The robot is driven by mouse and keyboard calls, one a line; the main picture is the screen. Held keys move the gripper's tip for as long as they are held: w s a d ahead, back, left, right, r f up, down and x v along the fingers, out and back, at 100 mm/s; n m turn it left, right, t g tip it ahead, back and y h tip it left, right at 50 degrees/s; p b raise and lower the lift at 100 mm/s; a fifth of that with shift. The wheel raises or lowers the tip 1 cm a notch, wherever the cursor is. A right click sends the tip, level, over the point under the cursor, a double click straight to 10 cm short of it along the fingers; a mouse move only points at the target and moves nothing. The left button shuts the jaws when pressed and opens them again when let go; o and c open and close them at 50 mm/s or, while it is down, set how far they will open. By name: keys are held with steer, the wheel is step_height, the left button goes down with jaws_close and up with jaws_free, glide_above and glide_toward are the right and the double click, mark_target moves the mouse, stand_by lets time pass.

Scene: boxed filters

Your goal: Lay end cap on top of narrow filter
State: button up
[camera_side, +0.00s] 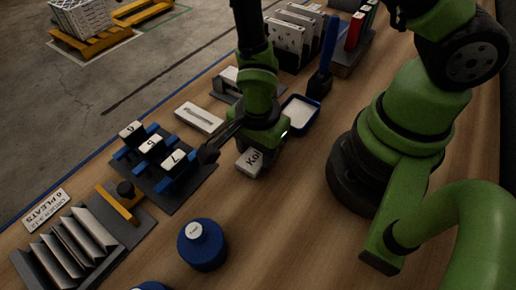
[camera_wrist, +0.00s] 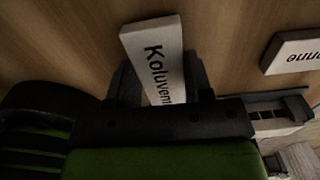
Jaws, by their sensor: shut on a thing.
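My gripper (camera_side: 256,152) points down over the middle of the bench. It is shut on a white box marked "Koluvent" (camera_wrist: 152,50), which sits between the two dark fingers in the wrist view. The same box shows partly under the gripper in the side view (camera_side: 248,161); whether it touches the bench is unclear. Three dark pieces with white tops marked 6 (camera_side: 131,129), 5 (camera_side: 151,144) and 7 (camera_side: 174,159) stand in a dark rack with blue parts (camera_side: 186,197), left of my gripper. I cannot tell which things are the end cap and the narrow filter.
A white box (camera_side: 199,117) lies behind the rack. A blue-rimmed tray (camera_side: 300,126) is right of my gripper. A blue jar (camera_side: 202,245) stands in front, and pleated sheets (camera_side: 66,250) stand at front left. Upright white panels (camera_side: 287,45) are at the back. Bare wood lies right of the jar.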

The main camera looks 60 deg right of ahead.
mark_target(258, 153)
steer(key=shift+f, duration=0.3)
steer(key=shift+f, duration=0.1)
steer(key=shift+f, duration=0.15)
steer(key=o, duration=0.9)
step_height(258, 153, up, 10)
